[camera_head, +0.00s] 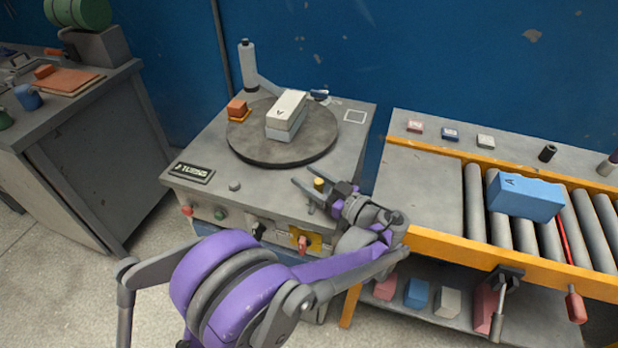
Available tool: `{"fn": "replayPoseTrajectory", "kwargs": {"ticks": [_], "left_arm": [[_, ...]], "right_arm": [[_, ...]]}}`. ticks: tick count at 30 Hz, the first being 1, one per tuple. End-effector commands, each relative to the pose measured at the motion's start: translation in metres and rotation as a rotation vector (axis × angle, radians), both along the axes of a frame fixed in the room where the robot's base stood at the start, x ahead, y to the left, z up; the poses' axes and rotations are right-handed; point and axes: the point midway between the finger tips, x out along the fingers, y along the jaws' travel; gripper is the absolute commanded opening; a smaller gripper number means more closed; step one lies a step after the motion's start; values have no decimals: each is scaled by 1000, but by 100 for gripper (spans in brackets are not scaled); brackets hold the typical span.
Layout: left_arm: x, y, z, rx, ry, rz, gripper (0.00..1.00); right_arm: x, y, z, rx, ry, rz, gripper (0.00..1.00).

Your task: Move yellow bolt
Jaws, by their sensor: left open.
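The yellow bolt (319,184) is a small yellow-topped piece near the front right of the grey turntable station (205,155). My left gripper (302,174) reaches in from the lower right of the station, its two thin fingers apart and pointing up-left. The bolt shows between the fingers in the picture; I cannot tell whether either finger touches it. The bolt's lower part is partly hidden by the gripper. My right gripper is not in view.
A roller conveyor (475,205) with a blue block (525,196) stands right. A cluttered workbench (75,110) stands left.

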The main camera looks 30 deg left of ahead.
Motion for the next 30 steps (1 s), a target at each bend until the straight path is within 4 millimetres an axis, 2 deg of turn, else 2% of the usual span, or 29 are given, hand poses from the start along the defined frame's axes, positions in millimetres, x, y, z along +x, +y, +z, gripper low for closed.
{"fn": "replayPoseTrajectory", "kwargs": {"ticks": [7,8,15,17,30], "left_arm": [[0,1,0,0,0,0,55],[0,1,0,0,0,0,52],[0,1,0,0,0,0,9],[0,1,0,0,0,0,0],[0,1,0,0,0,0,0]], "right_arm": [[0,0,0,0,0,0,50],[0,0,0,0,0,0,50],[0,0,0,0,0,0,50],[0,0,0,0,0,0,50],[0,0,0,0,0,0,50]]}}
